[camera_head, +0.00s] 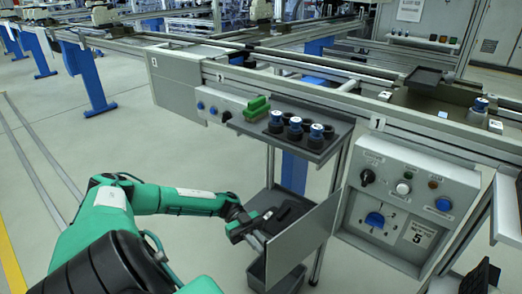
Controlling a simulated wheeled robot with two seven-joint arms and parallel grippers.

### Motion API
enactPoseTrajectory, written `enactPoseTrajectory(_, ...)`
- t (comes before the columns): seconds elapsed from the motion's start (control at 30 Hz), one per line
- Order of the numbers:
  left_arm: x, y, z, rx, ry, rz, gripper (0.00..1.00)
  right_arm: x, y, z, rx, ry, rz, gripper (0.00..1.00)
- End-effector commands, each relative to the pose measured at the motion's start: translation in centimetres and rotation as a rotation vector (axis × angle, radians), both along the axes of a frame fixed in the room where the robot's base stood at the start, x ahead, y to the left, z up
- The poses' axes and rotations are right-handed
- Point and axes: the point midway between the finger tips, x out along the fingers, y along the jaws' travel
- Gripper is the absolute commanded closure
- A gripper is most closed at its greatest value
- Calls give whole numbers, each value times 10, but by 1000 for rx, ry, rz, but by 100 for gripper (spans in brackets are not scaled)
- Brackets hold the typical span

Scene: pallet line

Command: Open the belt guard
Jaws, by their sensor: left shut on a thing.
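The belt guard seems to be the flat grey panel (305,244) below the tool shelf, in the middle of the head view. It stands upright, angled out from the line like a door. My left gripper (262,236) is at the panel's left edge and is shut on it; the fingertips are partly hidden, so the exact hold is hard to see. A dark shape at the bottom right edge looks like part of my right gripper (482,278), cut off by the frame; its fingers cannot be made out.
A shelf (328,150) with several black and blue parts sits above the panel. A control box (408,190) with a blue dial and buttons is to its right. A dark bin (257,276) stands below. The floor (150,130) at the left is clear.

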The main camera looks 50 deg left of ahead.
Motion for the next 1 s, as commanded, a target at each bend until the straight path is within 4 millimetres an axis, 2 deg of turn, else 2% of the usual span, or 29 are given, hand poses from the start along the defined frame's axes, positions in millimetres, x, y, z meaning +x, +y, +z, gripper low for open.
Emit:
enactPoseTrajectory(0.03, 6, 10, 4, 17, -5, 25, 100, -1, 2, -5, -8, 33, 6, 64)
enactPoseTrajectory(0.07, 6, 10, 3, 17, -6, 25, 97, -1, 2, -6, -9, 32, 7, 64)
enactPoseTrajectory(0.2, 6, 10, 2, 16, -7, 24, 70, -1, 2, -6, -7, 28, 5, 64)
enactPoseTrajectory(0.23, 6, 9, 3, 15, -7, 24, 67, -1, 2, -6, -7, 28, 5, 64)
enactPoseTrajectory(0.5, 6, 9, 2, 14, -6, 23, 67, -1, 1, -6, -8, 28, 5, 64)
enactPoseTrajectory(0.63, 7, 18, 2, 15, -7, 24, 67, -1, 1, -6, -7, 27, 4, 64)
enactPoseTrajectory(0.77, 9, 40, 3, 16, -7, 26, 67, -1, 1, -5, -6, 24, 4, 64)
enactPoseTrajectory(1.0, 14, 91, 2, 16, -8, 27, 67, -1, -1, 0, 3, -18, -3, 64)
